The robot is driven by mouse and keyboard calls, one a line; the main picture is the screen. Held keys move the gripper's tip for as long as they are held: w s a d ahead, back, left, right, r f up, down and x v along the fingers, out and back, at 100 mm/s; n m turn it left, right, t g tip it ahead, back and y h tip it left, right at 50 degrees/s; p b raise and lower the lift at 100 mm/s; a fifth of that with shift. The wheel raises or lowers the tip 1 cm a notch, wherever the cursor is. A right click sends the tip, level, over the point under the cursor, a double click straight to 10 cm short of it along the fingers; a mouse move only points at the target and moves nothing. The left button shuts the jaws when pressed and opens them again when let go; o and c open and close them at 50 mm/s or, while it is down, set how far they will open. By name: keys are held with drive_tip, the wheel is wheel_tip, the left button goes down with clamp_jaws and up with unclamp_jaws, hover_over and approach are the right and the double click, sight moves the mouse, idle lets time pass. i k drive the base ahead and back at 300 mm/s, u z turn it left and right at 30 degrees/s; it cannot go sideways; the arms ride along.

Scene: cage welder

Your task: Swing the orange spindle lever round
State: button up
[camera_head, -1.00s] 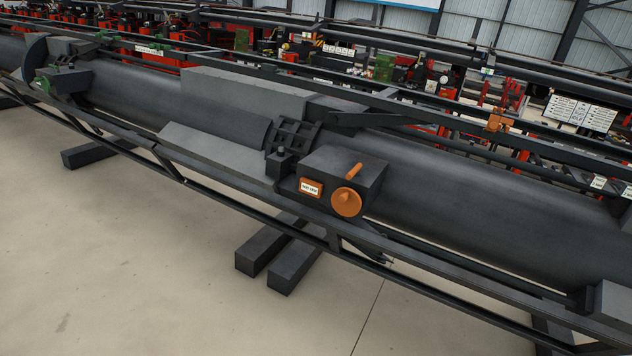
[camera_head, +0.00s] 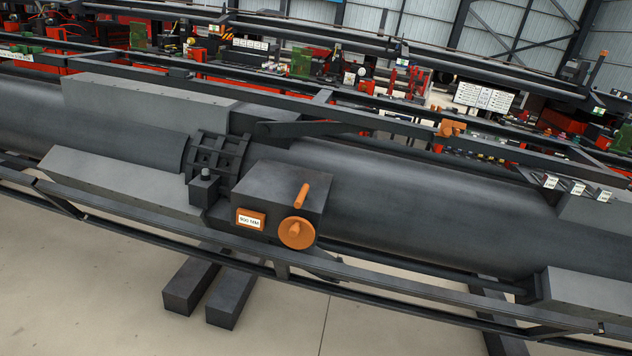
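An orange-framed label (camera_head: 251,219) reading "900 MM" is on the same box, left of the disc. My gripper does not show in this view, and nothing touches the lever.
A long dark cylinder (camera_head: 420,190) runs behind the box. A dark rail (camera_head: 400,297) passes in front and below. Dark beams (camera_head: 192,285) lie on the pale floor. A smaller orange part (camera_head: 450,128) sits on the rear rail.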

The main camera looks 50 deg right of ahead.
sight(303, 195)
drive_tip(key=z, duration=0.55)
drive_tip(key=i, duration=1.1)
drive_tip(key=z, duration=0.9)
drive_tip(key=i, duration=0.3)
drive_tip(key=z, duration=0.3)
